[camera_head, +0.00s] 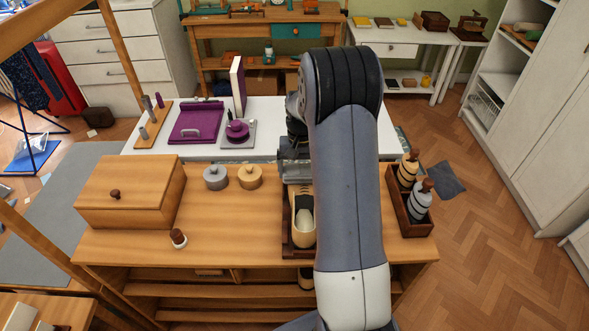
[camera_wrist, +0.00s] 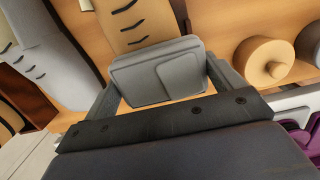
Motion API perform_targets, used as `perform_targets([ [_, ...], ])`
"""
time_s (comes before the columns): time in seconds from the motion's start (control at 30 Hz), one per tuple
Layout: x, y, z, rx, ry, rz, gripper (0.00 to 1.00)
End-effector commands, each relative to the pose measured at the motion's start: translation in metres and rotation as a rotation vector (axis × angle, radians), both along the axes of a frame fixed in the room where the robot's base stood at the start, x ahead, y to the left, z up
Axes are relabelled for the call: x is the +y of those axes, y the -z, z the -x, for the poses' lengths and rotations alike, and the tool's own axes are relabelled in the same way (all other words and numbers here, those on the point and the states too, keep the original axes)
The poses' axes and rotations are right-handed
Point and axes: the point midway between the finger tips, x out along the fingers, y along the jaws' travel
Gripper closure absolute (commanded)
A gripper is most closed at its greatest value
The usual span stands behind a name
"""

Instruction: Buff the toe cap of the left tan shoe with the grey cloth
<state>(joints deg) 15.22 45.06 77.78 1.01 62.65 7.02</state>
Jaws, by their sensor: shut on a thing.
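The tan shoe (camera_head: 301,232) sits in a dark tray (camera_head: 289,251) on the wooden bench, partly hidden by my arm. Its laced front points away from the head camera. In the wrist view its lacing (camera_wrist: 118,28) shows at the top. My gripper (camera_head: 293,167) is over the toe end, and in the wrist view it is shut on the grey cloth (camera_wrist: 150,75), a folded pad. The cloth covers the toe cap in that view; I cannot tell whether they touch. A grey shape with dark bars (camera_wrist: 52,62), perhaps another shoe, lies to the left.
A grey tin (camera_head: 216,178) and a tan tin (camera_head: 249,177) stand left of the shoe. A wooden box (camera_head: 130,190) is farther left, with a small dauber (camera_head: 178,238) near it. A dark caddy (camera_head: 415,229) with bottles stands right. A white table (camera_head: 272,112) adjoins behind.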

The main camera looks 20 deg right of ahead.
Motion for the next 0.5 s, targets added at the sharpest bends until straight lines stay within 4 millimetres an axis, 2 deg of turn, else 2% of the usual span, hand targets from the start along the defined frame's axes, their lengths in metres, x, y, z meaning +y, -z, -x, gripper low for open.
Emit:
perform_targets([
  [0.3,-0.025,0.004,0.014,0.009,0.001,0.001,0.30],
  [0.5,-0.023,0.005,0.011,0.012,-0.003,0.001,0.29],
])
